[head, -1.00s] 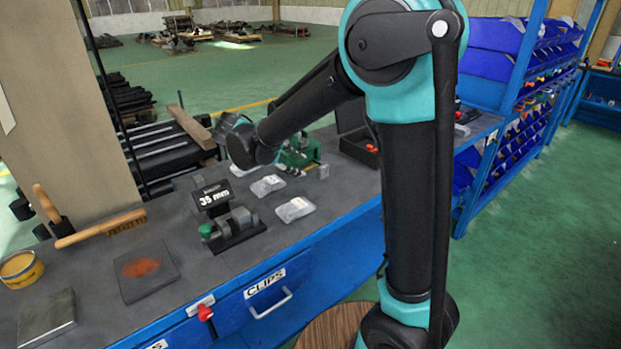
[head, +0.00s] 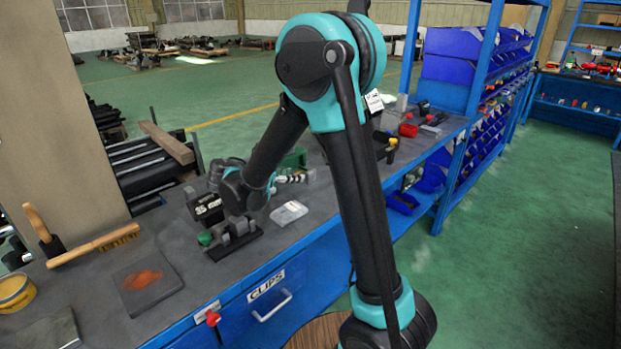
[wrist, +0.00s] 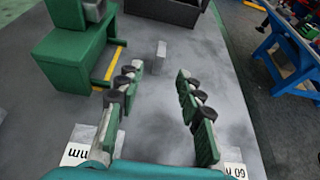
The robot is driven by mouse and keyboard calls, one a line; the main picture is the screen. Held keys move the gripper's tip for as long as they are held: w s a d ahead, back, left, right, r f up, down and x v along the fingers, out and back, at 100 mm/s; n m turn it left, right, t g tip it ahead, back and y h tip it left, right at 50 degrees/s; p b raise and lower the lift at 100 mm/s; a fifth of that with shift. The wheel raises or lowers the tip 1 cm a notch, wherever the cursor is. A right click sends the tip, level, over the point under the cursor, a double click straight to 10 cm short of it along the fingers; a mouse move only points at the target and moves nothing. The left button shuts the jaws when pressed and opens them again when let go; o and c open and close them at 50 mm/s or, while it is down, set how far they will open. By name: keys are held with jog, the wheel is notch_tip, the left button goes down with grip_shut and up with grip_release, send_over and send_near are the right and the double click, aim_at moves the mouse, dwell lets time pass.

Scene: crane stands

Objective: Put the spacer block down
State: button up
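A small grey block (wrist: 161,50), which looks like the spacer block, stands upright on the dark bench top in the wrist view. It is just beyond my fingertips, roughly in line with the gap between them, and no finger appears to touch it. My gripper (wrist: 159,73) is open and empty, its green and black fingers spread wide, low over the bench. In the head view my gripper (head: 291,178) is beside the green device (head: 293,159), partly behind my arm. The green device (wrist: 72,58) is left of my fingers in the wrist view.
A dark case (wrist: 165,9) lies beyond the block. Labelled packets (wrist: 78,152) (wrist: 236,170) lie under my wrist on both sides. Bare bench lies right of the block.

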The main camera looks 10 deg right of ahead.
aim_at(307, 176)
jog(key=x, duration=1)
jog(key=shift+f, duration=0.2)
grip_shut()
